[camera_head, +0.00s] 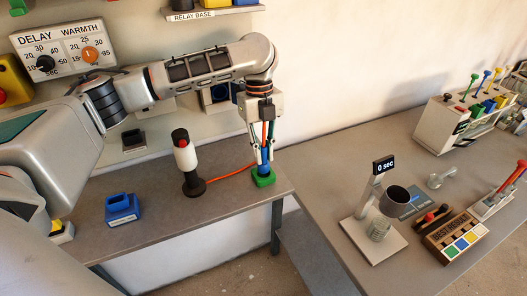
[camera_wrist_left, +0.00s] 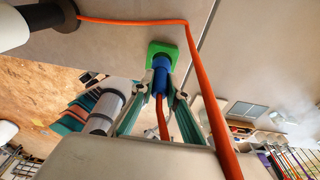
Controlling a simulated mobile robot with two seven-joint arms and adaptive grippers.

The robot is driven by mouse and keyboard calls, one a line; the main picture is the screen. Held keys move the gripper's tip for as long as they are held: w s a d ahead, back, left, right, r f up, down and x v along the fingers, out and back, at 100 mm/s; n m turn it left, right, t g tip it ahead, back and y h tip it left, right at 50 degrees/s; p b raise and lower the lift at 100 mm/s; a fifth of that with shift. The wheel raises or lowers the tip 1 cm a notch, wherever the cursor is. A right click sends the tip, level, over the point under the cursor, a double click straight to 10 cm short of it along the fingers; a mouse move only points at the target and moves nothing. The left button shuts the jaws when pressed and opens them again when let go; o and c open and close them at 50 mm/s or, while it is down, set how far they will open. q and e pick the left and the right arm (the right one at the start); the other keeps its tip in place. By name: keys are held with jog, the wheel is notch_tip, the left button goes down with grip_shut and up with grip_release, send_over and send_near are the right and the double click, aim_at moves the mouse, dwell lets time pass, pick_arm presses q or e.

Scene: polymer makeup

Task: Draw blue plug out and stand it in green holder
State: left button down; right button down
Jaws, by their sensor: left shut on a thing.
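The blue plug (camera_head: 264,168) is upright at the green holder (camera_head: 263,180), near the right end of the grey bench. My left gripper (camera_head: 264,158) points down and is shut on the plug, with one finger on each side. In the left wrist view the blue plug (camera_wrist_left: 161,72) lies between the fingers of the left gripper (camera_wrist_left: 161,92), and its far end meets the green holder (camera_wrist_left: 153,49). How deep it sits is hidden. An orange cable (camera_head: 230,171) runs from the plug's side to a black-and-white post (camera_head: 186,157). My right gripper is out of view.
A blue holder (camera_head: 122,209) stands empty at the left of the bench. A panel with DELAY and WARMTH dials (camera_head: 62,50) hangs on the wall. The right-hand table carries a stand with a display (camera_head: 384,165), a cup and a wooden block (camera_head: 453,237).

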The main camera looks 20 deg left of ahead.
pick_arm(q)
jog(key=shift+f, duration=0.85)
jog(key=shift+f, duration=0.6)
jog(key=c, duration=1.9)
grip_release()
jog(key=shift+w+r, duration=0.1)
jog(key=shift+r, duration=0.25)
jog(key=r, duration=0.6)
jog(key=shift+w+a+r, duration=0.3)
jog(key=shift+a+r, duration=0.05)
jog(key=shift+a, duration=0.05)
jog(key=shift+s, duration=0.1)
